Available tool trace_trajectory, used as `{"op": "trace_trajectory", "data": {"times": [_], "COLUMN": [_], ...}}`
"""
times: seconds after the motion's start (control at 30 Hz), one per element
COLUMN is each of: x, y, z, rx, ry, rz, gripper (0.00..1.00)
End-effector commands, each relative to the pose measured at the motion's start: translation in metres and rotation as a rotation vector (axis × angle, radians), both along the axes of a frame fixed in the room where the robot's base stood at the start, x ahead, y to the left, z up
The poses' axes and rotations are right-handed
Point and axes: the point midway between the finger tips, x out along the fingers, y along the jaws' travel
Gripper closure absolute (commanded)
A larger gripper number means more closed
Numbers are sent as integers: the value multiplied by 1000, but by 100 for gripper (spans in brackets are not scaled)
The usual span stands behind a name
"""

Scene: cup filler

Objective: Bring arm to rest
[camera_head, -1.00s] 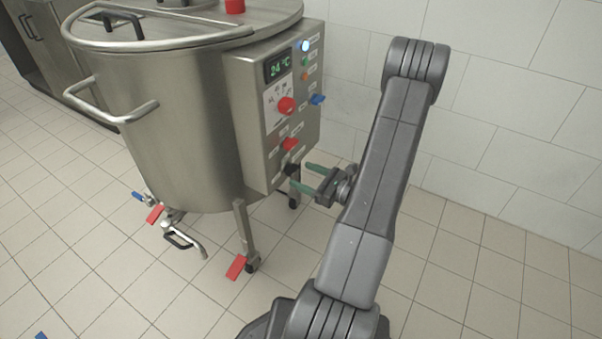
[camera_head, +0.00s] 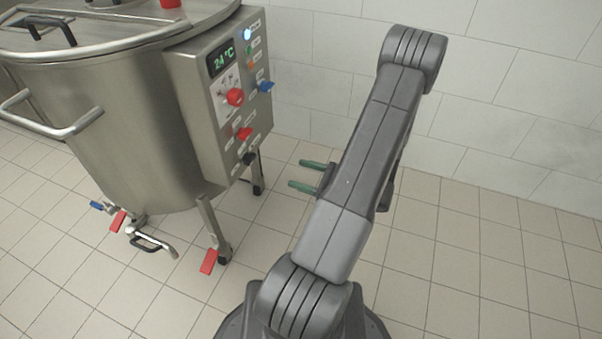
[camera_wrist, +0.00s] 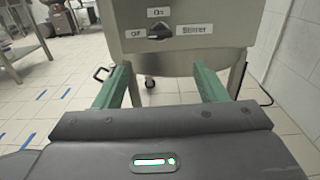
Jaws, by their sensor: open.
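My gripper (camera_head: 303,175) is open and empty, with two green fingers pointing left towards the steel kettle's control box (camera_head: 225,85). A clear gap lies between the fingertips and the box in the head view. My arm is folded, and its links hide the gripper's base. In the wrist view, my gripper (camera_wrist: 160,90) shows its two green fingers apart with nothing between them. Beyond them is the lower part of the control box (camera_wrist: 190,35), with a black stirrer knob (camera_wrist: 159,31) pointing between labels "On" and "Off".
The steel kettle (camera_head: 130,120) stands on legs at the left, with a drain tap (camera_head: 150,240) and red-handled parts low down. A white tiled wall (camera_head: 520,100) is behind. The tiled floor (camera_head: 480,270) on the right is clear.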

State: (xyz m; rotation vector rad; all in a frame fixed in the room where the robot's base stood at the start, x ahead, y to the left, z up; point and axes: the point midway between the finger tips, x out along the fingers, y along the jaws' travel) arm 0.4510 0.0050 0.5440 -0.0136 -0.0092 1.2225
Motion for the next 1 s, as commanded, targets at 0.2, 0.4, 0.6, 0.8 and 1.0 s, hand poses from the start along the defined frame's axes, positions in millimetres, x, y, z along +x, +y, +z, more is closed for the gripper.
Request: {"op": "trace_trajectory", "data": {"times": [0.2, 0.4, 0.6, 0.8, 1.0], "x": [2, 10, 21, 33, 43], "y": [5, 28, 62, 94, 119], "z": [-1, -2, -2, -1, -1], "rx": [0, -1, 0, 0, 0], "ry": [0, -1, -1, 0, -1], "rz": [2, 4, 5, 5, 3], "gripper": [35, 35, 35, 35, 35]}}
